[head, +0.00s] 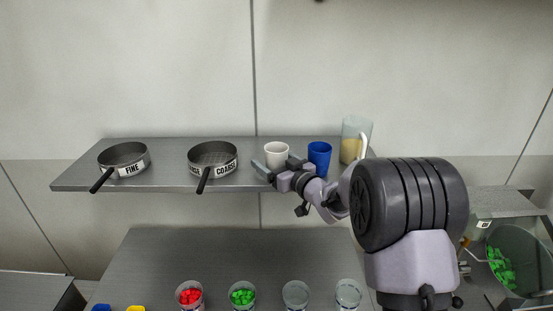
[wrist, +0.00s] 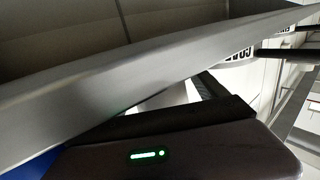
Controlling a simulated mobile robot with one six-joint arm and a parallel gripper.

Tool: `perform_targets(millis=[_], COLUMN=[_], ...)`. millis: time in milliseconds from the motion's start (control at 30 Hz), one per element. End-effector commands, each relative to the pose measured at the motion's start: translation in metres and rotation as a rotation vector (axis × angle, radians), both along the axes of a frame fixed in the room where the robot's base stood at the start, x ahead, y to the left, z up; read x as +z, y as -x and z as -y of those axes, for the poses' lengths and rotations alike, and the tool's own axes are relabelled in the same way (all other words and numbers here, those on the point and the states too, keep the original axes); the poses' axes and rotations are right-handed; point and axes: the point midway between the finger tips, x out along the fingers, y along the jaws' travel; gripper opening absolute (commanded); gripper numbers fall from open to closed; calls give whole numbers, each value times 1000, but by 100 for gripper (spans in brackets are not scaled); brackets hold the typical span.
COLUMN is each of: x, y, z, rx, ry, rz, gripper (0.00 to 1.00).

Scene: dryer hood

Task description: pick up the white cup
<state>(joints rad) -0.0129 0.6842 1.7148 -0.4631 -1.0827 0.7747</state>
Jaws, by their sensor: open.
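The white cup (head: 276,153) stands upright on the grey wall shelf, between the coarse sieve and the blue cup. My gripper (head: 274,168) is open at the shelf's front edge, just in front of the white cup in the head view, and overlaps its lower part. I cannot tell if they touch. In the wrist view, a white patch that looks like the cup (wrist: 165,97) shows between the shelf edge and a dark gripper part. Most of the cup is hidden there.
The blue cup (head: 319,154) stands close right of the white cup, with a jug (head: 351,146) beyond. The coarse sieve (head: 213,156) and fine sieve (head: 123,157) are left. Several glasses (head: 296,294) stand below.

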Motion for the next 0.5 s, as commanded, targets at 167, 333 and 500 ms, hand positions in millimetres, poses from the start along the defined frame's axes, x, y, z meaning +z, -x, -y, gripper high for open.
perform_targets(millis=[167, 333, 500], x=[0, 0, 0], y=[-8, -8, -8], z=[-5, -5, -5], rx=[-1, -1, -1], ry=[0, 0, 0], rz=[0, 0, 0], gripper=[82, 70, 37])
